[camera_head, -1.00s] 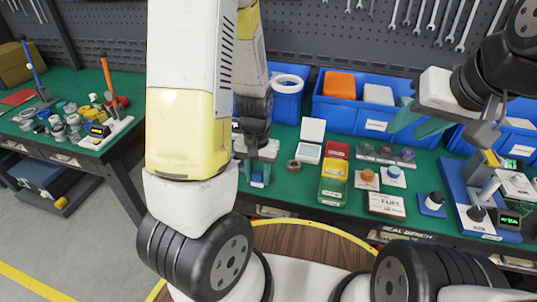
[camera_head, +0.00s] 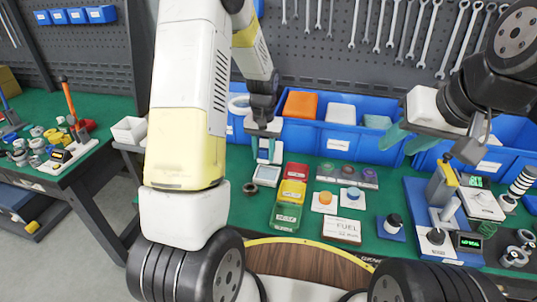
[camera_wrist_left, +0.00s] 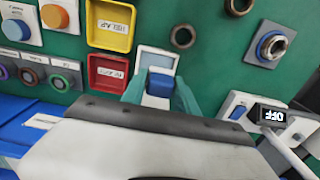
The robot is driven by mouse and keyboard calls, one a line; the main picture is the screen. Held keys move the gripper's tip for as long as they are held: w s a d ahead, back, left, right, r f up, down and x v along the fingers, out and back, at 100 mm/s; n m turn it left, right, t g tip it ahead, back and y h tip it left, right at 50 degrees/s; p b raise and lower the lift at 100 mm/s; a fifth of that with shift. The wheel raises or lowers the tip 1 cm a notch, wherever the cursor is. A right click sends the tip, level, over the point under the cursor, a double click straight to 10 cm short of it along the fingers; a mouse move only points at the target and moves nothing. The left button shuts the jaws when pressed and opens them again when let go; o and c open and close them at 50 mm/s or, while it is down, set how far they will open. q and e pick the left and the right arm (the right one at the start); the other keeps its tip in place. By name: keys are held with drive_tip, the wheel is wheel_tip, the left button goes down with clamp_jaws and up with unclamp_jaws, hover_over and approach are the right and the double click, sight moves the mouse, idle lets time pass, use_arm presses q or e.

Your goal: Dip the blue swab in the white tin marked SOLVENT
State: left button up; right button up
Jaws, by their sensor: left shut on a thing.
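My left gripper (camera_head: 268,155) is shut on the blue swab, which shows as a blue block (camera_wrist_left: 161,83) between the teal fingertips in the left wrist view. The white tin (camera_head: 267,176) sits on the green bench just in front of and below the fingers. Its raised lid is mostly hidden behind the gripper. The tin (camera_wrist_left: 155,58) also shows in the wrist view, right by the swab. No marking on it is readable. I cannot tell whether the swab touches it. My right gripper (camera_head: 408,143) is open and empty above the bench at the right.
Red (camera_head: 297,171), yellow (camera_head: 291,192) and green (camera_head: 285,216) tins stand close to the right of the white tin. A dark ring (camera_head: 250,188) lies at its left. Blue bins (camera_head: 335,140) line the back. A FUEL box (camera_head: 341,230) and a blue-based device (camera_head: 435,215) are further right.

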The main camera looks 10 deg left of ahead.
sight(267, 174)
use_arm(q)
drive_tip(key=shift+w+d, duration=0.35)
drive_tip(key=shift+w, duration=0.3)
drive_tip(key=shift+f, duration=2.8)
drive_tip(key=shift+f, duration=0.6)
drive_tip(key=shift+r, duration=0.1)
drive_tip(key=shift+r, duration=3.45)
